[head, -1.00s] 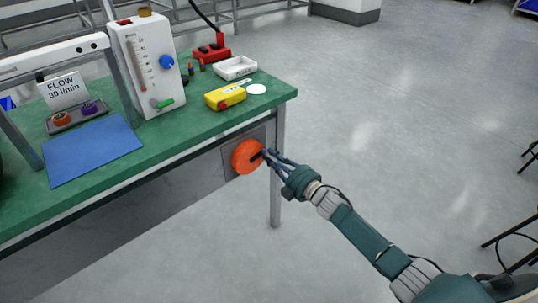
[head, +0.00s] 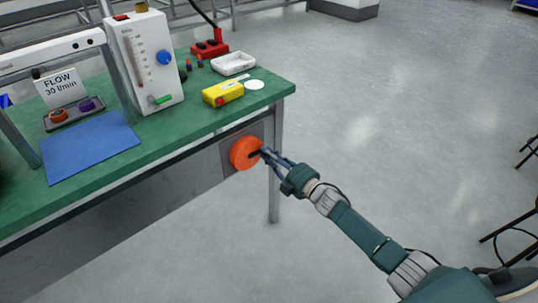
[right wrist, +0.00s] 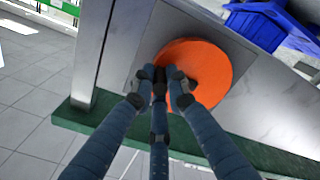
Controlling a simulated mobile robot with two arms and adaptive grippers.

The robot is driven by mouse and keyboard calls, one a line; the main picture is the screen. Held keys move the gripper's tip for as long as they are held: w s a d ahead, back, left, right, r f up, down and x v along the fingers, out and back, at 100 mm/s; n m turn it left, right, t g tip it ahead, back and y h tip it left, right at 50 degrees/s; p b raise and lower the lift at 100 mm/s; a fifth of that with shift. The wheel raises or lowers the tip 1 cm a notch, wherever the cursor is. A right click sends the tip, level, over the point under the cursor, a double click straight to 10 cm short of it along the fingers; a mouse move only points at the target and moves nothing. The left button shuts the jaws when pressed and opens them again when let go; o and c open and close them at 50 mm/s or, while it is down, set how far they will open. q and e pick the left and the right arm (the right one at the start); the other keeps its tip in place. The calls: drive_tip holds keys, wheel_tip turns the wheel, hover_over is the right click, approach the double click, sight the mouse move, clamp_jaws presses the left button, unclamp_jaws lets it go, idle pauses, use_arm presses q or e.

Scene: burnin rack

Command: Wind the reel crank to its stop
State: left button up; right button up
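The reel (head: 245,153) is an orange disc on a grey plate under the green bench's right end. Its dark crank (head: 256,154) shows as a short bar at the disc's right side. My right gripper (head: 265,153) has its fingertips at the crank. In the right wrist view the reel (right wrist: 205,62) fills the upper middle. There the fingers of my right gripper (right wrist: 162,80) come together in front of the disc, and they hide most of the crank handle. They look closed around it, though the contact itself is hidden. My left gripper is not in view.
The green bench (head: 200,125) carries a flow meter box (head: 148,65), a yellow meter (head: 222,93), a white tray (head: 233,63) and a blue mat (head: 90,148). A bench leg (head: 274,185) stands just beside the reel.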

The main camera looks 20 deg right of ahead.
drive_tip(key=o, duration=0.4)
drive_tip(key=shift+s+a+f, duration=0.2)
drive_tip(key=shift+a+f, duration=0.05)
drive_tip(key=shift+r, duration=0.15)
drive_tip(key=shift+w+d, duration=0.1)
drive_tip(key=v, duration=1.2)
drive_tip(key=shift+r, duration=0.1)
